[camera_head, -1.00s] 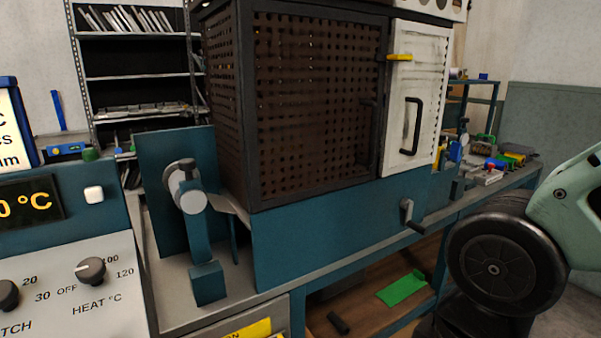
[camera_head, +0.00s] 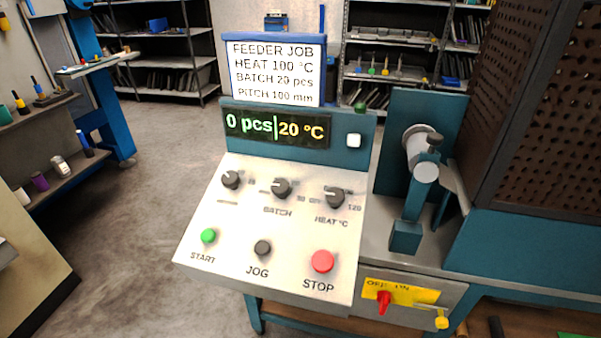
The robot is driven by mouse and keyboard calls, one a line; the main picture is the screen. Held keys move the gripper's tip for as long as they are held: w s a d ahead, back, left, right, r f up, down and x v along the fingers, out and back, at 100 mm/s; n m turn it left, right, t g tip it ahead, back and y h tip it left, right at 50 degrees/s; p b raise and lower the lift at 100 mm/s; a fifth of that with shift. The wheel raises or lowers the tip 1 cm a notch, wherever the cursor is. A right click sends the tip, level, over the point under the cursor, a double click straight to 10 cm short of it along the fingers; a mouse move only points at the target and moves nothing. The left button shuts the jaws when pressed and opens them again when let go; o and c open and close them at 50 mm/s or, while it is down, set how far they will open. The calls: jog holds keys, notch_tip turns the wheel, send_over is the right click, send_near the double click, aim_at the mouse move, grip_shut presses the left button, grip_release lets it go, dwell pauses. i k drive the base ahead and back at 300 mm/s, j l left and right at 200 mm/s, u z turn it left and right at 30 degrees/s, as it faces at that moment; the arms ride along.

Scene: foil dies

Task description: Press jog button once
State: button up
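The black jog button (camera_head: 262,248) sits on the sloped light-grey control panel (camera_head: 215,262), above the printed word JOG. A green START button (camera_head: 208,236) is to its left and a red STOP button (camera_head: 322,261) to its right. Above them are three dark knobs, including the HEAT knob (camera_head: 335,196). The display (camera_head: 276,130) reads 0 pcs and 20 °C. My gripper is not in view.
A job sign (camera_head: 275,70) stands above the display. A red switch (camera_head: 383,302) on a yellow plate is below right. The feeder roller (camera_head: 420,150) and dark perforated guard (camera_head: 545,110) stand at right. Open floor (camera_head: 130,220) lies to the left.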

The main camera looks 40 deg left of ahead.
aim_at(262, 248)
jog(key=u, duration=1.7)
